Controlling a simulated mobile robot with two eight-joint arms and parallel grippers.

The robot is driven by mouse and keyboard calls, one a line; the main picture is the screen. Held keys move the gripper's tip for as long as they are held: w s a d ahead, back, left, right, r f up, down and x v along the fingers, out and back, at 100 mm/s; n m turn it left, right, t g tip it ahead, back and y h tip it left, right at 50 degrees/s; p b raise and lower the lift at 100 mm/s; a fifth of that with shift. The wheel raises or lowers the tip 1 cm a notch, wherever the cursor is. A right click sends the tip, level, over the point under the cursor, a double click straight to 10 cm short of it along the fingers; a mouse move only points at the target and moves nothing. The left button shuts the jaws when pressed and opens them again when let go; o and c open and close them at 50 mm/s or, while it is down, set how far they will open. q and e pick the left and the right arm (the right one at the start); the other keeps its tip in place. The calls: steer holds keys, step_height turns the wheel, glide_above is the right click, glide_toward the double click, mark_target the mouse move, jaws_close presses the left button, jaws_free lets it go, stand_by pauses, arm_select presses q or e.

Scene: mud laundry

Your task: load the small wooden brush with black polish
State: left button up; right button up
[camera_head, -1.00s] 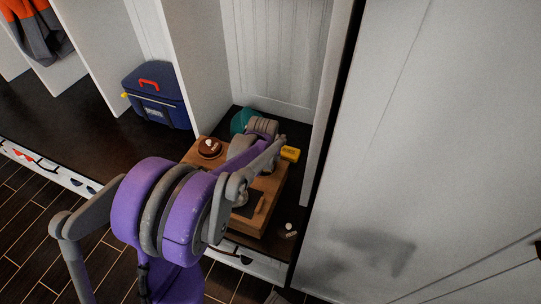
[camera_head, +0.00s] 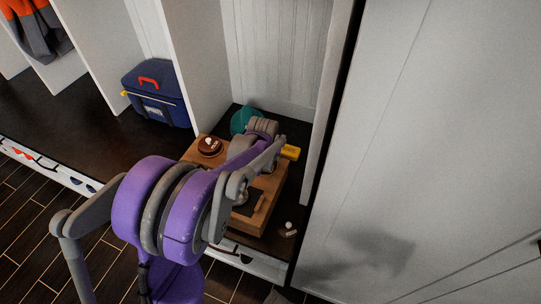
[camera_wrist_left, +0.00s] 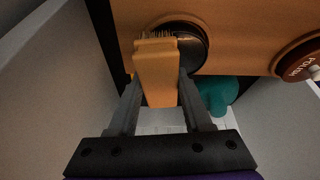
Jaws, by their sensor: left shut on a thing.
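My left gripper (camera_wrist_left: 160,82) is shut on the small wooden brush (camera_wrist_left: 157,80), which shows as an orange-tan block between its fingers. The brush's bristles point away from the gripper and lie over the edge of a round tin of black polish (camera_wrist_left: 192,48). I cannot tell whether the bristles touch the polish. The tin sits on an orange-brown wooden box (camera_wrist_left: 238,30). In the head view my left arm crosses the box (camera_head: 272,207) and hides the gripper's fingers and the brush. My right gripper is in neither view.
A brown polish tin (camera_head: 209,147) with a white knob stands on the box's left part. A teal object (camera_head: 243,120) is behind the box, and a yellow block (camera_head: 290,153) beside it. White panels flank the nook. A blue bag (camera_head: 155,95) stands in the left cubby.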

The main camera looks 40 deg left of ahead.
arm_select(q)
steer(key=shift+r, duration=0.1)
stand_by(0.4)
steer(key=shift+r+p, duration=2.45)
steer(key=shift+r, duration=1)
steer(key=shift+s+a, duration=0.1)
